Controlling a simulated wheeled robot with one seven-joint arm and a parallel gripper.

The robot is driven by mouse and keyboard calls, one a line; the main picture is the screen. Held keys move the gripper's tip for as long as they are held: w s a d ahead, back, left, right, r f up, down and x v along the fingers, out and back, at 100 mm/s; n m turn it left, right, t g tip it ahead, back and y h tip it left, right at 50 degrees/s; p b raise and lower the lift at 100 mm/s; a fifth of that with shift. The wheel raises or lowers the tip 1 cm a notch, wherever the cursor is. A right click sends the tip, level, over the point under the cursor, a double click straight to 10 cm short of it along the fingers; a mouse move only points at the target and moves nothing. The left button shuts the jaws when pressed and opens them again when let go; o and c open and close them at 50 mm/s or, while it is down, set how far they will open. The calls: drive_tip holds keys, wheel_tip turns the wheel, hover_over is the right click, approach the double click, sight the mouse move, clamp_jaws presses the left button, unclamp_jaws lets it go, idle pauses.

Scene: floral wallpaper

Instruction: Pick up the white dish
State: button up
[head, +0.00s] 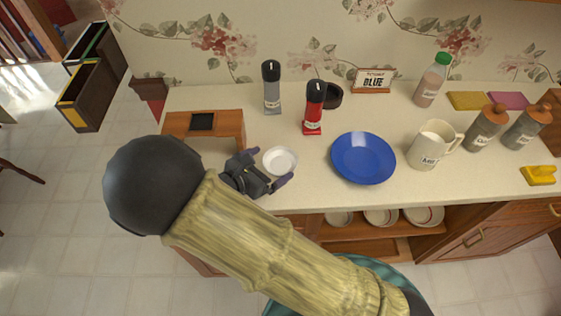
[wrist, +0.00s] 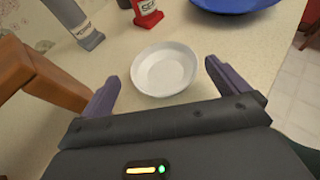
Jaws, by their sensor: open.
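The white dish (head: 280,160) is a small round shallow bowl, upright on the counter, left of the blue plate. In the wrist view the white dish (wrist: 164,70) lies just ahead of my gripper, roughly centred between the two fingers. My gripper (head: 262,168) is open and empty at the counter's front left, close to the dish. In the wrist view my gripper (wrist: 160,85) shows its two purple-grey fingers spread wide, one on each side of the dish's near part. I cannot tell whether either finger touches it.
A blue plate (head: 363,158) lies right of the dish. A red bottle (head: 313,108) and a grey bottle (head: 271,88) stand behind it. A small wooden stand (head: 228,125) is close on the left. A white mug (head: 432,146) stands farther right. The counter's front edge is near.

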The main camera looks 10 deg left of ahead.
sight(289, 155)
drive_tip(key=x, duration=0.5)
drive_tip(key=shift+d+f+p, duration=0.1)
drive_tip(key=shift+f+p, duration=0.15)
drive_tip(key=shift+p, duration=0.15)
drive_tip(key=shift+s, duration=0.15)
drive_tip(key=c, duration=0.7)
